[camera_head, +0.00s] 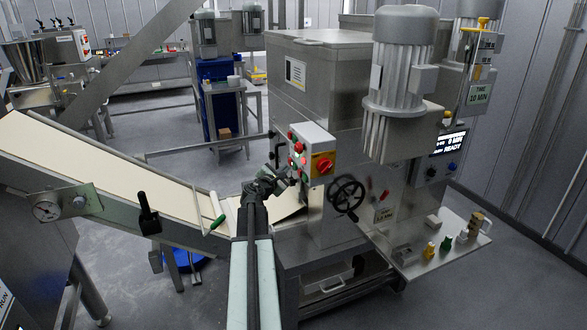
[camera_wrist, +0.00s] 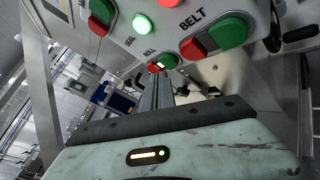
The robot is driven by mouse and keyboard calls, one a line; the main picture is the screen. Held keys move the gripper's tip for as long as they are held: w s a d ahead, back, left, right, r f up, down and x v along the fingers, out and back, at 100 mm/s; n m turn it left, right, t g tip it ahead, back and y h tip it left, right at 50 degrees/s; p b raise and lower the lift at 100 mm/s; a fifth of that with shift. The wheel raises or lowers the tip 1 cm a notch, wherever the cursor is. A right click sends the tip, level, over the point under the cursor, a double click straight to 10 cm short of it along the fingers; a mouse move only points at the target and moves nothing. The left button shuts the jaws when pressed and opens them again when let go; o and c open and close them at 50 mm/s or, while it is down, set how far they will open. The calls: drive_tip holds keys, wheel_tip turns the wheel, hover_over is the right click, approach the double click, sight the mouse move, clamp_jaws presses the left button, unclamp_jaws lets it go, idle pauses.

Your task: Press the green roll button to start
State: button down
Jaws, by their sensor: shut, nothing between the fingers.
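The control box (camera_head: 314,150) is fixed to the steel machine, with red and green buttons on its left face. In the wrist view, the panel (camera_wrist: 165,35) shows a lit green button (camera_wrist: 143,23) and red-and-green pairs at upper left (camera_wrist: 100,15) and right, the right green one (camera_wrist: 229,31) near the word BELT. A smaller red-and-green button (camera_wrist: 159,65) sits at the panel's lower edge.
A red knob on a yellow plate (camera_head: 322,166) is on the box's right side. A black handwheel (camera_head: 347,194) is below it. A side shelf (camera_head: 435,258) holds small items.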

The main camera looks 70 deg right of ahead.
drive_tip(key=shift+w+a, duration=0.1)
drive_tip(key=w+a, duration=0.1)
drive_tip(key=w, duration=0.1)
drive_tip(key=w+a, duration=0.1)
drive_tip(key=a, duration=0.1)
drive_tip(key=shift+w, duration=0.35)
idle(0.7)
